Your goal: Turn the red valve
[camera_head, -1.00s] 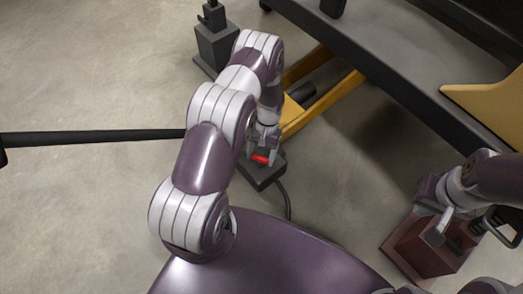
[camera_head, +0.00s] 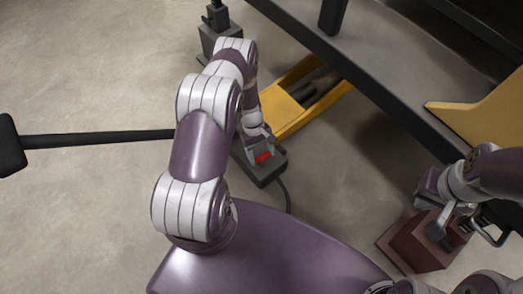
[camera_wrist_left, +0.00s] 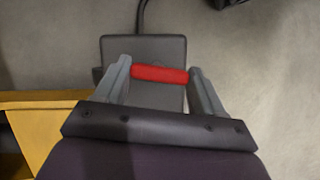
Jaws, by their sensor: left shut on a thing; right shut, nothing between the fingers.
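The red valve (camera_head: 263,157) is a small red bar handle on a dark grey box (camera_head: 268,172) low near the floor. In the left wrist view the red valve (camera_wrist_left: 160,73) lies crosswise over the grey box (camera_wrist_left: 145,47). My left gripper (camera_head: 260,153) is at the valve, with one finger at each end of the red bar; it also shows in the left wrist view (camera_wrist_left: 160,75). It is shut on the bar. My right gripper (camera_head: 440,228) is at the right, shut and empty, above a dark red box (camera_head: 408,247), well away from the valve.
A yellow frame (camera_head: 310,105) stands just behind the grey box. A long dark bench (camera_head: 375,65) runs across the upper right. A black cable (camera_head: 288,195) leads from the box. A black pole (camera_head: 95,137) lies to the left. Open concrete floor (camera_head: 80,220) is at left.

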